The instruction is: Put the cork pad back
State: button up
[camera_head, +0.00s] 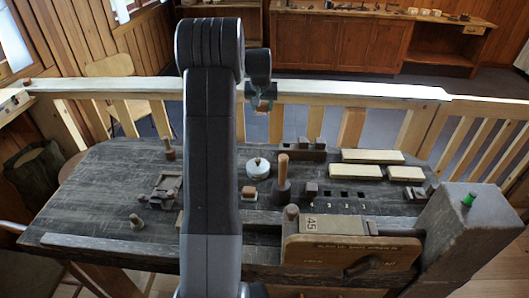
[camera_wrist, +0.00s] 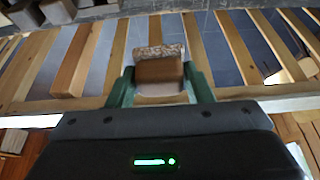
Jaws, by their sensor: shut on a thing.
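My gripper (camera_wrist: 161,92) is shut on the cork pad (camera_wrist: 160,70), a small brown block with a speckled edge, held between the two green fingers in the wrist view. In the head view my gripper (camera_head: 263,98) is raised beyond the far edge of the workbench (camera_head: 110,190), in front of the pale rail. The pad is too small and too hidden there to make out clearly. It is clear of the bench top.
The bench holds a round white-lidded tin (camera_head: 258,168), a dark mallet (camera_head: 281,190) with an upright handle, pale wooden blocks (camera_head: 372,157) and a row of numbered holes (camera_head: 348,194). A vise (camera_head: 350,250) is at the front right. The bench's left part has bare room.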

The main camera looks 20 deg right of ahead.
jog(key=shift+s+a+f+b, duration=0.25)
jog(key=shift+a+f+b, duration=0.05)
jog(key=shift+f+b, duration=0.15)
jog(key=shift+b+x, duration=0.65)
jog(key=shift+x, duration=0.1)
jog(key=b, duration=0.7)
send_over(262, 151)
jog(key=s, duration=0.1)
notch_tip(262, 151, down, 7)
jog(key=f, duration=0.3)
jog(key=f+p, duration=0.1)
jog(key=f, duration=0.5)
jog(key=shift+s+a+f, duration=0.1)
jog(key=shift+a+f, duration=0.15)
jog(key=shift+f, duration=0.1)
jog(key=shift+f, duration=0.15)
jog(key=o, duration=0.5)
jog(key=shift+f, duration=0.1)
jog(key=o, duration=0.4)
jog(key=shift+o, duration=0.2)
